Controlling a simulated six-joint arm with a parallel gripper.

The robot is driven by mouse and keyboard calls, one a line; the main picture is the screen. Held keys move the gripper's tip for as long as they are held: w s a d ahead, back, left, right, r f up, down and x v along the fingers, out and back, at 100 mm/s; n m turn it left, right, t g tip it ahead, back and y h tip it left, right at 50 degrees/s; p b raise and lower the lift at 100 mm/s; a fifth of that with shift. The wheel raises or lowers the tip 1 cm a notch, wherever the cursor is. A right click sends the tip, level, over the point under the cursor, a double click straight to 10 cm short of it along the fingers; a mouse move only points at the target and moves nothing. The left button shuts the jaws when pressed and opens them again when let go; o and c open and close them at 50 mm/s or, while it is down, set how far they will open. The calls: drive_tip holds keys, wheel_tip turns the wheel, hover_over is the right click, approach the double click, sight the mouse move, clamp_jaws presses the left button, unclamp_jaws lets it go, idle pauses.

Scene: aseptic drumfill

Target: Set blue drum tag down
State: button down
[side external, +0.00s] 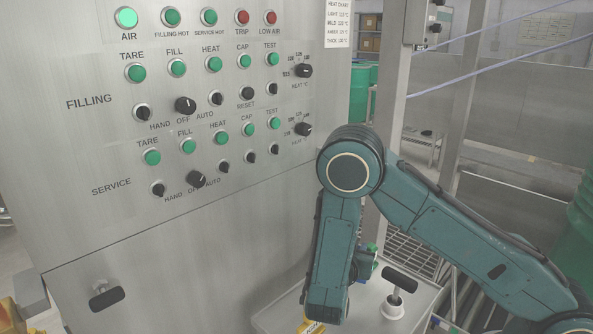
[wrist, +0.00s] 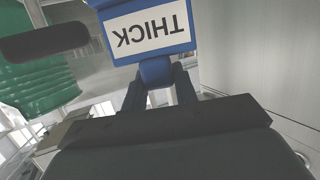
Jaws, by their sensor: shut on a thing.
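The blue drum tag (wrist: 147,27) shows in the wrist view, with a white label reading THICK upside down and a blue stem below it. My gripper (wrist: 160,80) is shut on that stem, one dark finger on each side. In the side external view my arm hides the gripper and most of what it holds. A small blue and green patch (side external: 364,264) shows beside the forearm there; I cannot tell whether it is the tag.
A black T-handle (side external: 400,279) on a white base stands on the light tray (side external: 283,318), close to my forearm. A yellow item (side external: 312,326) lies below the forearm. The steel control panel (side external: 240,215) rises at the left. A green drum (wrist: 38,85) shows in the wrist view.

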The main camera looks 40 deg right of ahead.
drive_tip(key=shift+f, duration=2.65)
drive_tip(key=shift+f, duration=1.9)
drive_tip(key=shift+f, duration=0.1)
drive_tip(key=c, duration=1.1)
unclamp_jaws()
drive_tip(key=v, duration=1.2)
drive_tip(key=shift+w+r, duration=0.1)
drive_tip(key=shift+r, duration=0.15)
